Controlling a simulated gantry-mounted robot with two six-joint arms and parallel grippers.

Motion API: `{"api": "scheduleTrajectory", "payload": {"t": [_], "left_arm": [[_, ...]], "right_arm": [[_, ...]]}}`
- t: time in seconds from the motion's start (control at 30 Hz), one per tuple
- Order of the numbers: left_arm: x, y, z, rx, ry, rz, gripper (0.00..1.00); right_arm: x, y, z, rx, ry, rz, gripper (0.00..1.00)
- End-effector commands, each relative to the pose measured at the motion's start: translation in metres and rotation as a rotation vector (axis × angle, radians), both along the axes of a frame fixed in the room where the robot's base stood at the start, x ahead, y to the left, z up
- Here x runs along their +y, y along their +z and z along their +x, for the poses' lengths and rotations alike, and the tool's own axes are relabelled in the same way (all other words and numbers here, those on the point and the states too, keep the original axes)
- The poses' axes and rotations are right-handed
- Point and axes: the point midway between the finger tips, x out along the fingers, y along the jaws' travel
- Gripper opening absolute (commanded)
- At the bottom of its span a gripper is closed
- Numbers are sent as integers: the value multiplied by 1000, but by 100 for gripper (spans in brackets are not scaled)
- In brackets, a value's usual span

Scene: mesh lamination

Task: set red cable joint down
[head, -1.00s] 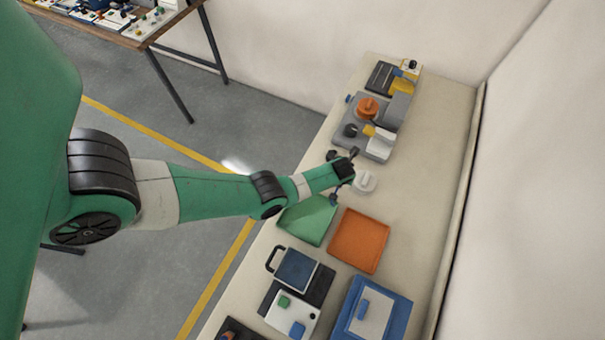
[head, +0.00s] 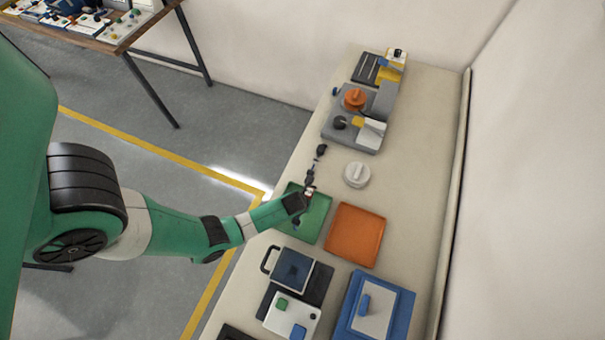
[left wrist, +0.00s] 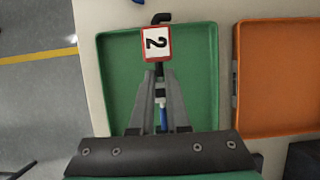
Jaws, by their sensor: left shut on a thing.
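The red cable joint (left wrist: 156,43) shows in the left wrist view as a red-edged white tag marked 2 with black cable pieces above and below. A blue piece (left wrist: 163,120) shows lower down between the fingers. My left gripper (left wrist: 160,78) is shut on the joint and holds it over the green tray (left wrist: 118,90). In the head view my left gripper (head: 305,196) is above the green tray (head: 318,222), with the small pale tag (head: 310,190) at its tip. I cannot tell the height above the tray. My right gripper is not in view.
An orange tray (head: 356,234) lies right of the green one. A round white part (head: 357,174) stands above them, below a grey machine (head: 352,128). A blue-plated press (head: 294,270) and a blue box (head: 372,308) are nearer. The bench's right side is clear.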

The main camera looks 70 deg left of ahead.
Motion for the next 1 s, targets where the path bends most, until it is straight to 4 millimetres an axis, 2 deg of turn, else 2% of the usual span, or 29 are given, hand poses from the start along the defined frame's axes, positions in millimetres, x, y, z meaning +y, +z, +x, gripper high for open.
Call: {"api": "scheduleTrajectory", "payload": {"t": [0.17,0.23,0.6,0.63,0.8,1.0], "left_arm": [[-3,-32,-7,1,-1,-1,0],[-3,-39,-7,4,-1,-1,0],[-3,-42,-6,2,-1,0,0],[-3,-42,-7,2,-1,0,16],[-3,-41,-7,2,-1,0,44],[-3,-41,-7,2,-1,0,44]], "right_arm": [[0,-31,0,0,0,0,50],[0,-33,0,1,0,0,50],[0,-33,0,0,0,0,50],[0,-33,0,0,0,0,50],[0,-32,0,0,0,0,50],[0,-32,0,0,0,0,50]]}}
